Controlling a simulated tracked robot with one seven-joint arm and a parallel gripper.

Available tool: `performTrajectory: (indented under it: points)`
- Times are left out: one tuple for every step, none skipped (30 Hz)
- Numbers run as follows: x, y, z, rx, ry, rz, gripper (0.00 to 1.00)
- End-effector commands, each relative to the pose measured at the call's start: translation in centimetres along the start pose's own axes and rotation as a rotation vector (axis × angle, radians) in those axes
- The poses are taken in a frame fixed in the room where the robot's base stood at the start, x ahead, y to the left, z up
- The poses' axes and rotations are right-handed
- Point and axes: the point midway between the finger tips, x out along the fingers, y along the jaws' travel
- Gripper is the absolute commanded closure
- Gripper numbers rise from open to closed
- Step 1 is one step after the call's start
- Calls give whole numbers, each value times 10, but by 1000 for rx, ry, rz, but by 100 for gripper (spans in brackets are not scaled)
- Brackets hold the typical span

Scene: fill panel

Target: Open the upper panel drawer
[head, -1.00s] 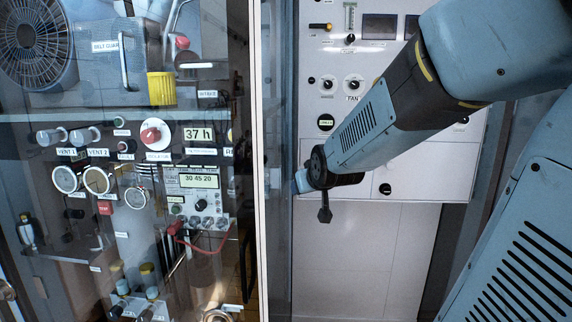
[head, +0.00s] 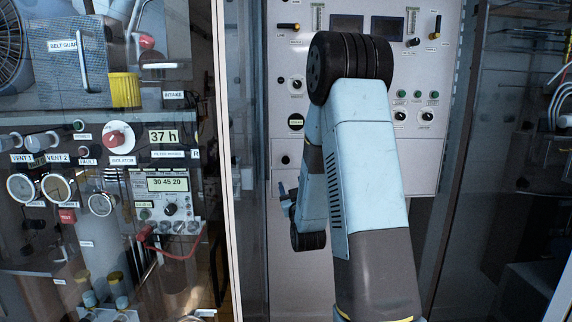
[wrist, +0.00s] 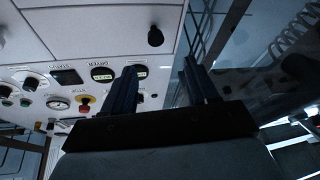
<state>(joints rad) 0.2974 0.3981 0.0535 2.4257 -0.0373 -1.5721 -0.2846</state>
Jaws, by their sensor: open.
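A white control panel (head: 345,60) stands behind my arm in the head view. A small black knob (head: 285,160) shows on its lower left section, left of my arm; my arm hides much of that section. In the wrist view, a black knob (wrist: 155,37) stands on a white plate (wrist: 100,25) bordered by seams. I cannot tell for sure which plate is the upper drawer. My gripper (wrist: 162,70) is open, with nothing between its fingers. The knob appears beyond the fingertips, apart from them. In the head view, part of my gripper (head: 289,203) shows in front of the panel.
A glass-fronted cabinet with gauges (head: 55,187) and a red isolator knob (head: 117,138) stands on the left, behind a pale vertical frame edge (head: 226,160). Dark glass cabinetry (head: 510,130) stands on the right.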

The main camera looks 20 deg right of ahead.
Motion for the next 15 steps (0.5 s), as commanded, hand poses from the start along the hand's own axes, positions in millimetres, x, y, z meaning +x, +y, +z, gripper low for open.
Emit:
performTrajectory:
  points:
    - [-1,1,5,-4,14,8,42]
    - [-2,2,5,-6,25,13,42]
    - [-3,3,6,-8,36,18,42]
    - [-3,3,7,-9,42,21,42]
    - [-3,4,8,-10,46,23,42]
    - [-2,4,8,-10,51,25,42]
    - [-1,4,7,-11,54,26,42]
    - [1,4,7,-11,55,27,42]
    - [4,5,7,-11,56,27,42]
    - [8,5,7,-11,56,27,42]
    - [11,5,6,-11,57,27,42]
    - [17,5,6,-11,57,27,42]
    - [22,5,6,-11,56,27,42]
    - [27,6,5,-11,57,28,42]
    - [34,6,5,-11,57,27,42]
